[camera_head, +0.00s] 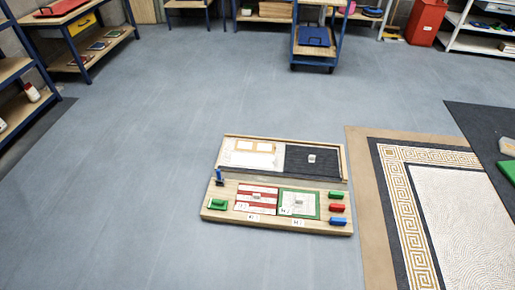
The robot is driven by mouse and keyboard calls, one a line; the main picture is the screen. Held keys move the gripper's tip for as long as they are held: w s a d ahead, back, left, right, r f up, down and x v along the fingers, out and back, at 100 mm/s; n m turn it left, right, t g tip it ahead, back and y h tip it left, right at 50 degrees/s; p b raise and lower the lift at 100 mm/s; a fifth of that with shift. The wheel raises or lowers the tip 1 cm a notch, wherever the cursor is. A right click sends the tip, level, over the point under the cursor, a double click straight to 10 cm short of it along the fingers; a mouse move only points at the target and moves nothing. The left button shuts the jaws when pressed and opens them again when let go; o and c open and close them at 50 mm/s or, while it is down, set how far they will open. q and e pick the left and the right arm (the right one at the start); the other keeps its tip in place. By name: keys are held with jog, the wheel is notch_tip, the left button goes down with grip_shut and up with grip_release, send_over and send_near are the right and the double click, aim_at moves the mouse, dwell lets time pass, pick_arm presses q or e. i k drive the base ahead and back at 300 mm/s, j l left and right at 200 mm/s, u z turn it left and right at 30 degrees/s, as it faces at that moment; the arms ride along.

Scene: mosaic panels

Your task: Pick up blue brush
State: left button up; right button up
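Two small blue items show on the wooden board (330,230) on the floor. One blue item (338,221) lies at the board's near right corner, below a red one (337,208) and a green one (336,195). The other blue item (219,176) stands upright at the left edge, with a dark foot. Both are too small to tell which is the blue brush. Neither gripper is in view.
The board holds striped and green-framed panels, a green item (217,204) and a dark bed (300,160). A patterned mosaic panel (392,200) lies right. A blue cart (315,45) and shelves stand behind. The floor left of the board is clear.

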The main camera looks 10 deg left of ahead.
aim_at(220, 179)
jog(key=i+j+u, duration=0.35)
jog(key=j+u, duration=0.15)
jog(key=i+j, duration=0.25)
jog(key=i, duration=0.2)
jog(key=i+j, duration=0.25)
jog(key=i, duration=0.25)
